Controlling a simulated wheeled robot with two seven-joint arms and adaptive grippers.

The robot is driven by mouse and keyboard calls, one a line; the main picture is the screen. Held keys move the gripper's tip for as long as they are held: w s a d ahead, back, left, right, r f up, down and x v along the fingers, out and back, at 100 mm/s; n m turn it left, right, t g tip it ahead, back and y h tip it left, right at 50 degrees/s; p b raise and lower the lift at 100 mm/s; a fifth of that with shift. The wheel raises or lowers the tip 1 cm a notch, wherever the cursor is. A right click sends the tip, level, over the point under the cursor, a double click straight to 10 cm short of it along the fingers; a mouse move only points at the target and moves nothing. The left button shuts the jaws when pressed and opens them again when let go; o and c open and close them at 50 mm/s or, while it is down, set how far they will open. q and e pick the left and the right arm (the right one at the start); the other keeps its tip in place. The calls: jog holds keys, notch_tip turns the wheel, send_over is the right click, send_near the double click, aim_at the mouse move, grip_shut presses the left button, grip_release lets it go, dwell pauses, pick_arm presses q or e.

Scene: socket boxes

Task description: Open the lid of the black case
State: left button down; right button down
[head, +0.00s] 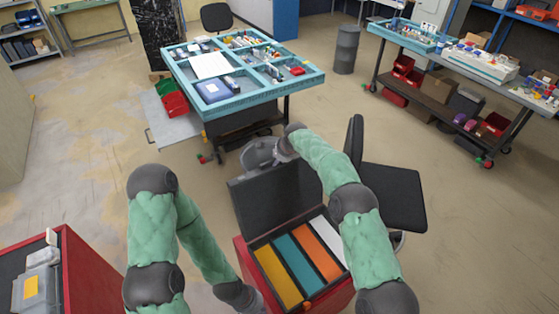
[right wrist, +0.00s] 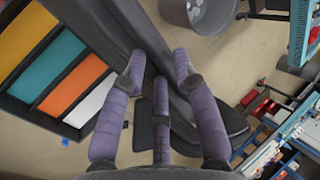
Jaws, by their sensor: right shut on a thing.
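The black case (head: 287,268) sits on a red cabinet, with yellow, teal, orange and white panels inside. Its lid (head: 265,203) stands raised at the back, showing its dark inner face. My right gripper (head: 278,153) is at the top edge of the lid. In the right wrist view, the purple fingers of my right gripper (right wrist: 158,78) are closed on the dark lid (right wrist: 105,28), beside the open case (right wrist: 22,112). My left gripper (head: 250,301) is low by the case's near left side, partly cut off by the picture's bottom edge; its fingers are unclear.
A black chair (head: 392,195) stands right of the case. A grey bin (head: 262,153) is behind the lid. A blue-topped table (head: 262,95) with parts stands further back. A red cabinet (head: 82,275) is at lower left. The floor between is mostly clear.

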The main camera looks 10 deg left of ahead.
jog(key=shift+w+r, duration=0.25)
jog(key=shift+r, duration=0.3)
jog(key=c, duration=1.1)
grip_release()
jog(key=shift+s+f, duration=0.15)
jog(key=shift+f, duration=0.15)
jog(key=shift+d, duration=0.1)
jog(key=v, duration=1.2)
jog(key=shift+f, duration=0.1)
